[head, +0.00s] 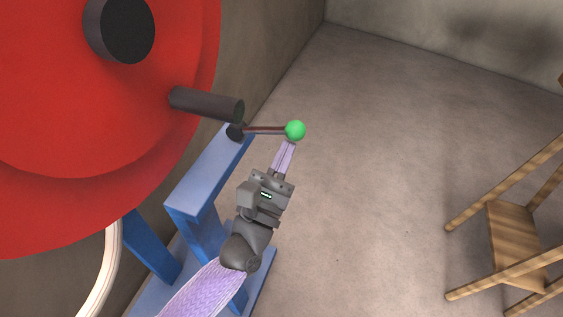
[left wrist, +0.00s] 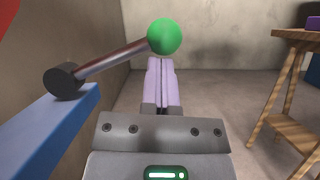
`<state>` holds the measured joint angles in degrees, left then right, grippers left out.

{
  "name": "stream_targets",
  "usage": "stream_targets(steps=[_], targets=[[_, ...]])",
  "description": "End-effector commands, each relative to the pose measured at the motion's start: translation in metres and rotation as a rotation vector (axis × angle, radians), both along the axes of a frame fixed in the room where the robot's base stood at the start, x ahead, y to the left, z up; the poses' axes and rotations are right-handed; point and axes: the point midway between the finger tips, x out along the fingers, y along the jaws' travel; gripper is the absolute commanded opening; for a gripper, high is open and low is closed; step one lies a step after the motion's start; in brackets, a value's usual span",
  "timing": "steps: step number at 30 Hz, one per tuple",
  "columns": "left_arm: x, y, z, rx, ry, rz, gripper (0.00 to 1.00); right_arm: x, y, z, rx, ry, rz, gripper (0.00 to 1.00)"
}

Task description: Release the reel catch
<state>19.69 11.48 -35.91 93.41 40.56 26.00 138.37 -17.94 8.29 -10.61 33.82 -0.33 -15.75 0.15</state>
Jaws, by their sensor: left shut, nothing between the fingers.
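The reel (head: 150,190) is a large red disc at the upper left of the head view, with a dark hub and a dark handle peg (head: 205,103). The reel catch is a thin reddish-brown lever (head: 265,129) with a green ball knob (head: 295,130), pivoting on a dark cylinder at the top of the blue frame. The lever and knob also show in the left wrist view (left wrist: 164,37). My left gripper (head: 291,144) is shut and empty, its fingertips just below the knob; whether they touch it I cannot tell. My right gripper is not in view.
The blue stand (head: 205,172) holds the reel beside the wall at the left. A pale hose (head: 108,270) hangs under the reel. A wooden stool-like frame (head: 512,240) stands at the right. The floor between is clear.

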Motion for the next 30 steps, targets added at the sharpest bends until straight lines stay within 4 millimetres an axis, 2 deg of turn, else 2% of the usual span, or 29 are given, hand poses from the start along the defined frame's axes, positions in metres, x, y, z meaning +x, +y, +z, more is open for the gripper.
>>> stream_targets(steps=[6,15,30], targets=[[0.000,0.001,0.022,-0.192,0.058,0.000,0.00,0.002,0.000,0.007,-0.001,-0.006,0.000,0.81],[0.003,0.008,0.043,-0.405,0.128,0.000,0.00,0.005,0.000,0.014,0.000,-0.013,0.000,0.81],[0.005,0.016,0.055,-0.561,0.180,0.000,0.00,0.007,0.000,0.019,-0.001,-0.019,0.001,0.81]])
